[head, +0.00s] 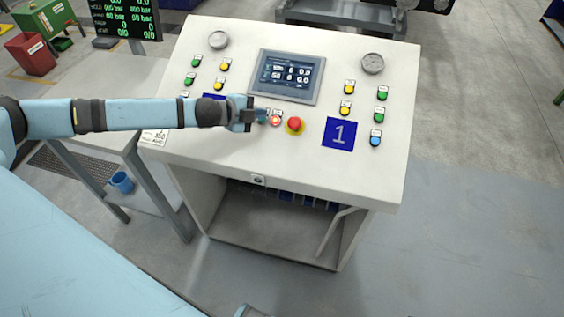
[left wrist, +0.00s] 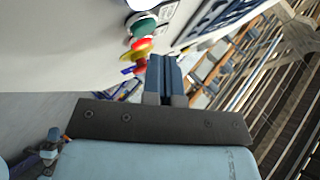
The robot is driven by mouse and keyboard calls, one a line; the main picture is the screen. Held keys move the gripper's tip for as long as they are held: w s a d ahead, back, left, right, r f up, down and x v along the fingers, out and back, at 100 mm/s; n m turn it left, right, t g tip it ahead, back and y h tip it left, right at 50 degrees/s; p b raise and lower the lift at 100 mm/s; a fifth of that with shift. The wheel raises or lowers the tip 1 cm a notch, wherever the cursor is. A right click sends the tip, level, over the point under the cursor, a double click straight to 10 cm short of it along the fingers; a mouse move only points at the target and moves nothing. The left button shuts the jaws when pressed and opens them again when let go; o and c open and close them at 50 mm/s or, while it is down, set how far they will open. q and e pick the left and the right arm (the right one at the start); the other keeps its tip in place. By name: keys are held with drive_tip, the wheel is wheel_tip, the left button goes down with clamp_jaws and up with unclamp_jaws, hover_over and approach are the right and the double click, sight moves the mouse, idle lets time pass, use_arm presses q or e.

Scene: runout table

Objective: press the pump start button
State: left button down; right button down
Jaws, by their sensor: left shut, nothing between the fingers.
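The white control console (head: 215,155) carries the buttons on its sloped top. My left gripper (head: 262,114) is shut and empty, just over the middle row below the screen. A green button (head: 262,119) is partly hidden by its fingers. Next to it on the right are a lit red button (head: 275,120) and a red mushroom button (head: 294,124) on a yellow collar. In the left wrist view, the shut fingers (left wrist: 165,80) lie beside a green button (left wrist: 143,28); I cannot tell whether they touch anything. Button labels are too small to read, so I cannot tell which is pump start. My right gripper is not in view.
A screen (head: 289,76) and two gauges, one at the right (head: 372,63), sit at the console's back. More yellow, green and blue buttons (head: 375,141) stand on both sides. A blue plate marked 1 (head: 339,134) lies at the right. A blue cup (head: 122,182) stands at the left.

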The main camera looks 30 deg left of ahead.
use_arm(q)
drive_tip(key=shift+f, duration=0.1)
drive_tip(key=shift+w+f, duration=0.15)
drive_tip(key=shift+f, duration=0.15)
drive_tip(key=shift+w+a+f, duration=0.1)
drive_tip(key=shift+w+f, duration=0.1)
drive_tip(key=shift+f, duration=0.25)
idle(0.7)
drive_tip(key=shift+r, duration=0.1)
drive_tip(key=shift+s+r+p, duration=0.4)
drive_tip(key=shift+r+p, duration=0.35)
drive_tip(key=shift+p, duration=0.25)
drive_tip(key=shift+r, duration=0.2)
drive_tip(key=r+p, duration=0.1)
drive_tip(key=s+r+p, duration=0.1)
drive_tip(key=r+p, duration=0.1)
drive_tip(key=s+r+p, duration=0.1)
drive_tip(key=r, duration=0.1)
drive_tip(key=shift+s+d+p, duration=0.25)
drive_tip(key=shift+d+p, duration=0.05)
drive_tip(key=shift+d, duration=0.1)
